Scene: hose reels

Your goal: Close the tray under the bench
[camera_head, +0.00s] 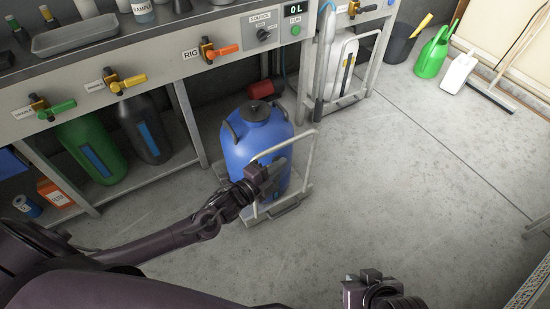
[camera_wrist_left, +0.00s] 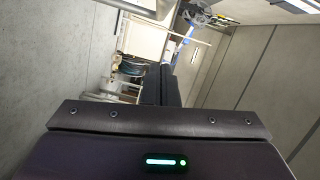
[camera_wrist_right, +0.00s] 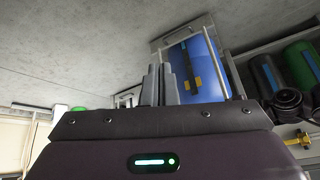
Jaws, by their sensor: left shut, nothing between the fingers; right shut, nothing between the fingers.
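The tray (camera_head: 262,217) is a grey metal slide-out tray with a tall tube handle (camera_head: 310,155) at its outer edge. It stands pulled out from the bench (camera_head: 150,75) and carries a blue drum (camera_head: 240,140) with a black cap. My left gripper (camera_head: 280,167) is shut and empty, in front of the drum and overlapping the handle; I cannot tell whether it touches. My right gripper (camera_head: 368,277) is shut and empty, low at the bottom of the head view, apart from the tray. The right wrist view shows the drum (camera_wrist_right: 195,68) beyond its closed fingers (camera_wrist_right: 160,85).
Green (camera_head: 92,150) and black (camera_head: 145,128) bottles stand on the shelf left of the drum. A red cylinder (camera_head: 265,89) lies behind it.

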